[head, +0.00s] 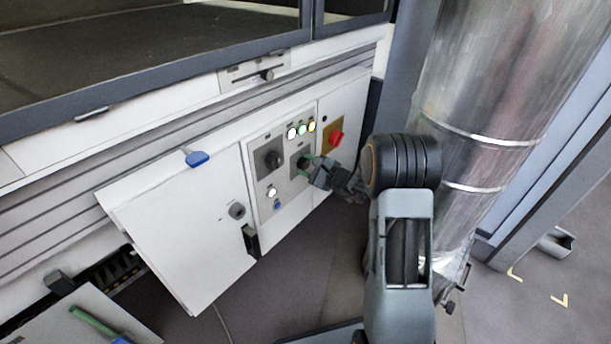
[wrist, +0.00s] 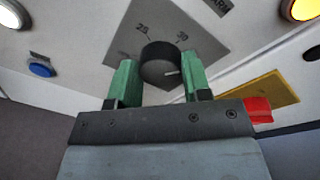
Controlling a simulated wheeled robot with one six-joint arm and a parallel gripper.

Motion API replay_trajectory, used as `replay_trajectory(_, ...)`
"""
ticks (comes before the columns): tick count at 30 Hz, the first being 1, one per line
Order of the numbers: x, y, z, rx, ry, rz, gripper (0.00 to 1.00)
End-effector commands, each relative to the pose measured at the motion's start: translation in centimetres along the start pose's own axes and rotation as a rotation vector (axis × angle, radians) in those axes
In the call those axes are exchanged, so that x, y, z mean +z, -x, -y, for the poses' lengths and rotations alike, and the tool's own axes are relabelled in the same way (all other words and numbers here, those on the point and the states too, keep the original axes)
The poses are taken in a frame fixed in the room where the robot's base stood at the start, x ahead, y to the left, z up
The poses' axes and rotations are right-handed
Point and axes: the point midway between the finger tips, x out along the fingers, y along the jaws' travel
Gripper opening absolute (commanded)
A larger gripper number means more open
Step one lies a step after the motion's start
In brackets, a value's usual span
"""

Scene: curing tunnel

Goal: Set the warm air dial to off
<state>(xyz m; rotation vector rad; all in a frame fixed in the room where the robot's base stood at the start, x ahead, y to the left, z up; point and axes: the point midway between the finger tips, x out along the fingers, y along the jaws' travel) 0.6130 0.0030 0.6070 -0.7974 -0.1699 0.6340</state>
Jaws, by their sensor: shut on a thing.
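A control panel (head: 265,185) on the white machine front carries two black dials. The left dial (head: 272,158) is clear of my gripper. My gripper (head: 309,164) is at the right dial (head: 301,162). In the wrist view its green fingers (wrist: 158,82) stand on either side of a round black dial (wrist: 159,62), shut on it. No off mark is readable, and the label above the plate is cut off.
Lit lamps (head: 302,129) sit above the right dial. A red knob (head: 337,138) on a yellow plate is close to the right. A blue button (head: 275,205) is below left. A white panel with a blue handle (head: 197,158) is on the left; a metal duct (head: 490,90) stands right.

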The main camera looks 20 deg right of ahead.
Motion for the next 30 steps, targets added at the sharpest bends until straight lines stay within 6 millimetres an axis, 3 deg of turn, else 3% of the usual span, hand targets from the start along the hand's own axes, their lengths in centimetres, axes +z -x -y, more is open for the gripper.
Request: replay_trajectory(30,0.35,-0.19,-0.21,-0.061,0.963,-0.055,0.21)
